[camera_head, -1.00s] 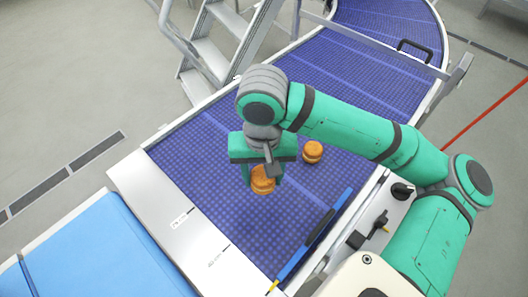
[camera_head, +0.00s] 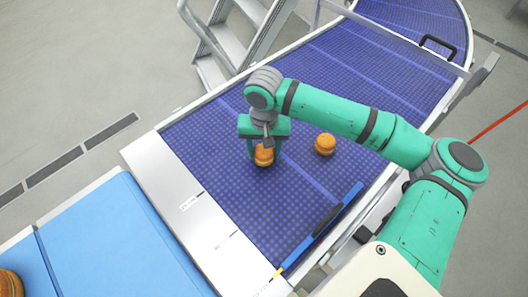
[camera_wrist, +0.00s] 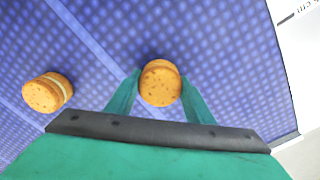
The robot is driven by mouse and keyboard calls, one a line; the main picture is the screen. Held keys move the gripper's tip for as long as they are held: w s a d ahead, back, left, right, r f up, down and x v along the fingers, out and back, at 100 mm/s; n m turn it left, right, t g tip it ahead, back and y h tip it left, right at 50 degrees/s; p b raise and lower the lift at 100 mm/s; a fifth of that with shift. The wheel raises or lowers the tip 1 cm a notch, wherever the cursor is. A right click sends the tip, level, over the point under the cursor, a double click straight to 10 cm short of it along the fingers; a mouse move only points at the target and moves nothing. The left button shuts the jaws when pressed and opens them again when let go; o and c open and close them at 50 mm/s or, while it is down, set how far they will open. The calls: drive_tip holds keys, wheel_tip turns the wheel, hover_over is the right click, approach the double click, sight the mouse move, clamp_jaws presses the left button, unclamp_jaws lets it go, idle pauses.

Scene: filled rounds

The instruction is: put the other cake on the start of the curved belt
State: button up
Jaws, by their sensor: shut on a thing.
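My gripper (camera_head: 263,156) is shut on a round golden filled cake (camera_head: 264,158) over the start of the curved belt (camera_head: 245,205), which has a blue dotted surface. In the wrist view the held cake (camera_wrist: 160,84) sits between the two green fingers (camera_wrist: 160,98). I cannot tell whether its underside touches the belt. A second cake (camera_head: 325,144) rests on the belt to the right of my gripper. It also shows at the left of the wrist view (camera_wrist: 47,92), with a pale filling line.
A light blue flat belt (camera_head: 110,240) lies at lower left, with another round cake (camera_head: 9,284) at its edge. A pale metal plate (camera_head: 170,180) joins the belts. A blue bar (camera_head: 320,230) lies along the belt's near right side. Grey steps (camera_head: 235,45) stand behind.

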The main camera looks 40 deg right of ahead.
drive_tip(key=shift+f, duration=0.3)
drive_tip(key=shift+f, duration=0.1)
drive_tip(key=o, duration=0.7)
wheel_tip(320, 180, up, 12)
idle(0.8)
